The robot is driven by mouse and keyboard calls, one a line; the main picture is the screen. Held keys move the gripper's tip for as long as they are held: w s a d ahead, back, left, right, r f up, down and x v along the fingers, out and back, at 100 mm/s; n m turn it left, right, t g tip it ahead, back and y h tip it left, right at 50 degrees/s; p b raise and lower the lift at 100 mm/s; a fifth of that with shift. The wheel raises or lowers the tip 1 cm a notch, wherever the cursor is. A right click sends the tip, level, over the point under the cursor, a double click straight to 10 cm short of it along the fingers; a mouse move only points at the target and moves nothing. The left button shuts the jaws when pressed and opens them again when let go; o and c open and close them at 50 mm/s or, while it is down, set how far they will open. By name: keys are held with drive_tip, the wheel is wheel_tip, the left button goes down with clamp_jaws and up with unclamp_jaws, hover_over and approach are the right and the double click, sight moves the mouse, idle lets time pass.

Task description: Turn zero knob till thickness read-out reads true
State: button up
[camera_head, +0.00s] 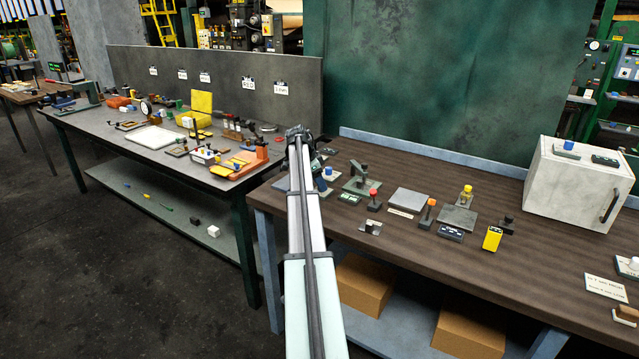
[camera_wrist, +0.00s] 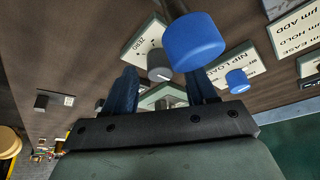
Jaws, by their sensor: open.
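In the wrist view, a white plate lettered ZERO (camera_wrist: 140,40) carries a grey round knob (camera_wrist: 160,64) with a pale pointer line. My gripper (camera_wrist: 161,78) is open. Its two dark blue fingers stand apart, and the grey knob shows in the gap between them. I cannot tell whether either finger touches the knob. A large blue knob (camera_wrist: 193,40) shows close to the camera, beside the right finger's tip. In the head view my gripper (camera_head: 298,132) is at the bench's left end, and the zero knob is not clear. I cannot make out a thickness reading.
A smaller blue knob (camera_wrist: 237,81) sits on a plate lettered NIP LOAD (camera_wrist: 225,67). In the head view the brown bench (camera_head: 400,260) holds a stand (camera_head: 360,180), red-topped (camera_head: 374,200) and orange-topped (camera_head: 428,210) posts, a yellow meter (camera_head: 492,238) and a white box (camera_head: 575,185).

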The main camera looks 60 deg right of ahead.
drive_tip(key=shift+d+f, duration=0.1)
drive_tip(key=shift+f, duration=0.15)
drive_tip(key=shift+c, duration=0.3)
drive_tip(key=c, duration=1)
drive_tip(key=shift+s, duration=0.1)
